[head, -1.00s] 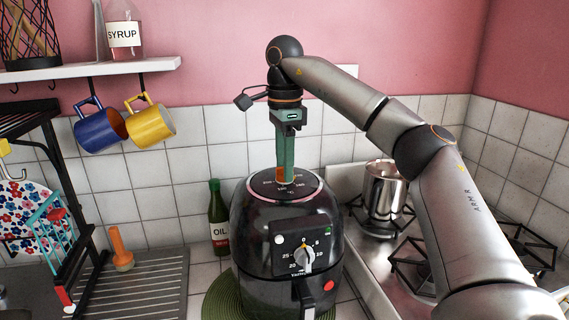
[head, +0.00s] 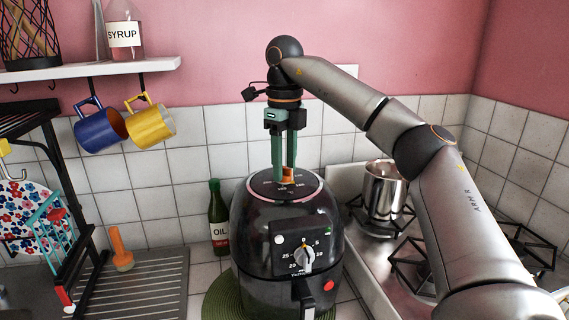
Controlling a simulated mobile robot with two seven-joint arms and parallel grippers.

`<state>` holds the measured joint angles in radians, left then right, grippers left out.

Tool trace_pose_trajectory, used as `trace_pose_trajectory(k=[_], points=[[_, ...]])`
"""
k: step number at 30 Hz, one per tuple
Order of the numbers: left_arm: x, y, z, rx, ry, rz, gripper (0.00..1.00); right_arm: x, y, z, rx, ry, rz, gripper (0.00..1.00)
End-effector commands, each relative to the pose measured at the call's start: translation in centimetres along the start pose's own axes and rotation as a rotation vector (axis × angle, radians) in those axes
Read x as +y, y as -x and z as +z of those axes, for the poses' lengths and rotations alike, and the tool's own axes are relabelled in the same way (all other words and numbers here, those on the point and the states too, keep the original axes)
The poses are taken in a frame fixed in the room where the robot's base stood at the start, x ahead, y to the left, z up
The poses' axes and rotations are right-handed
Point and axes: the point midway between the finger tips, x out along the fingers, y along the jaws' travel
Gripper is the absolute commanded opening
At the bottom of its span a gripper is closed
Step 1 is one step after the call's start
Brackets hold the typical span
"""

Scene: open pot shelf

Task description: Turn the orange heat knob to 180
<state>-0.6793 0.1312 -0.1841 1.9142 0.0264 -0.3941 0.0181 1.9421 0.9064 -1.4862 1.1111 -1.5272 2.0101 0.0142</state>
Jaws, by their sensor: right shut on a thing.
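The orange heat knob (head: 289,174) sits on the round top dial of the black air fryer (head: 262,222). Printed marks ring the dial, too small to read surely, so I cannot tell which number the knob points to. My right gripper (head: 284,177) points straight down from above, its two green fingers on either side of the knob and shut on it. The fingers hide part of the knob and the dial's far side. My left gripper is not in view.
A metal pot (head: 384,190) stands on the stove at right. Blue (head: 101,128) and yellow (head: 150,124) mugs hang under the shelf (head: 90,69).

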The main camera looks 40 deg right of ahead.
Motion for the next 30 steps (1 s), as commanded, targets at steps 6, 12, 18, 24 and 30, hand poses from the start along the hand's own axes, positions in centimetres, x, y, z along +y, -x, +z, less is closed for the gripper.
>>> trace_pose_trajectory(k=[6, 12, 18, 24, 30], points=[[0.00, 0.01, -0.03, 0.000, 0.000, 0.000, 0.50, -0.05, 0.15, 0.03, -0.004, -0.208, -0.002, 0.00], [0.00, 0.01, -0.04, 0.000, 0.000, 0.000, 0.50, -0.05, 0.16, 0.03, -0.005, -0.398, -0.001, 0.00], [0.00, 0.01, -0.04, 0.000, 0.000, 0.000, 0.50, -0.05, 0.16, 0.03, -0.005, -0.588, 0.000, 0.00], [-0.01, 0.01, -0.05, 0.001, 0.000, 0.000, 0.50, -0.05, 0.16, 0.03, -0.005, -0.769, 0.000, 0.00], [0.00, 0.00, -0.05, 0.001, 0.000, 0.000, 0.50, -0.05, 0.16, 0.04, -0.005, -0.919, 0.001, 0.00]])
